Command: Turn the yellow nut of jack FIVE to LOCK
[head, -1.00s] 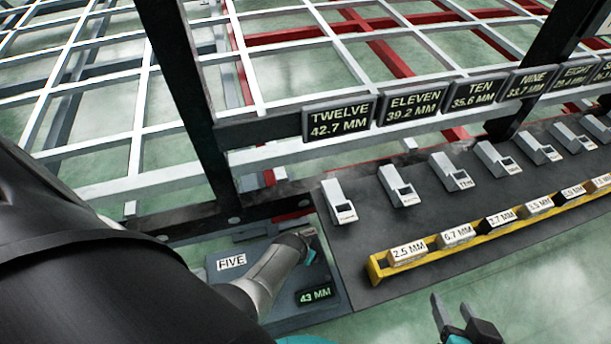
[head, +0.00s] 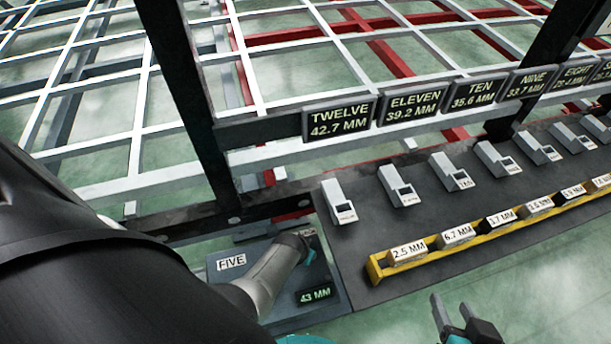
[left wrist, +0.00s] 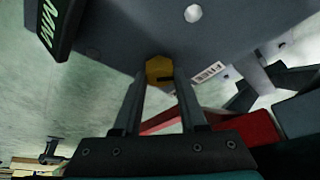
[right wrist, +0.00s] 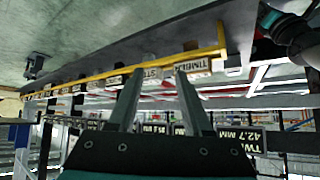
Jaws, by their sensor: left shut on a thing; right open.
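The yellow nut (left wrist: 159,70) of jack FIVE shows in the left wrist view, on the underside of a dark grey plate (left wrist: 120,28). My left gripper (left wrist: 160,76) is shut on the nut, with one finger on each side. A small white label (left wrist: 208,72) sits just right of the nut; I cannot read it surely. In the head view, jack FIVE's plate (head: 290,318) has a FIVE label (head: 231,262) and a display (head: 316,294) reading 43 MM. My left arm hides the nut there. My right gripper (head: 452,318) is open and empty at the lower right.
Right of the plate is a dark table (head: 352,268) with several grey gauges and a yellow rack (head: 376,270) of labelled blocks. A dark post (head: 185,85) and beam (head: 160,222) stand behind the plate. The green floor (head: 400,322) in front is clear.

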